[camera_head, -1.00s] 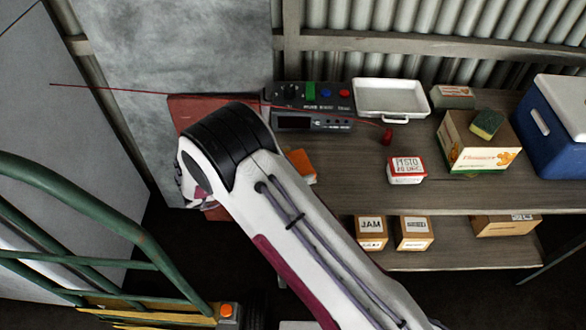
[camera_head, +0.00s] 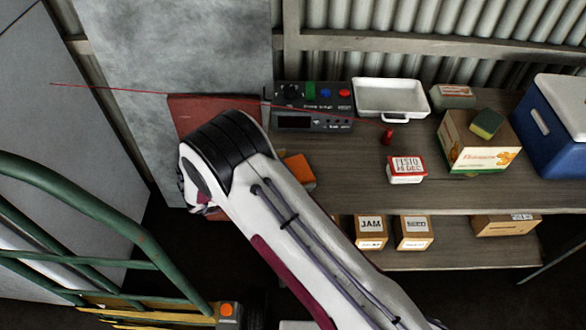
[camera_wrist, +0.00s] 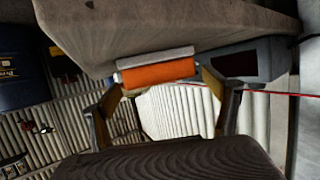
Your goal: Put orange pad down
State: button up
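The orange pad (camera_head: 299,169) shows at the left part of the bench, partly hidden behind my arm in the head view. In the wrist view the orange pad (camera_wrist: 158,73) has an orange face and a grey layer. It sits between the two fingertips of my gripper (camera_wrist: 160,77), with one finger at each end, and my gripper appears shut on it. The pad is close to the wooden bench top (camera_wrist: 180,28); I cannot tell whether it touches. My gripper is hidden behind my arm in the head view.
A dark control box (camera_head: 312,122) and a white tray (camera_head: 391,98) stand behind the pad. A small red piece (camera_head: 387,137), a red-lidded box (camera_head: 406,170), a carton (camera_head: 470,145) and a blue cooler (camera_head: 560,125) are to the right. Bare bench (camera_head: 350,165) lies right of the pad.

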jog(key=shift+r, duration=0.2)
jog(key=v, duration=1.2)
dwell(0.9)
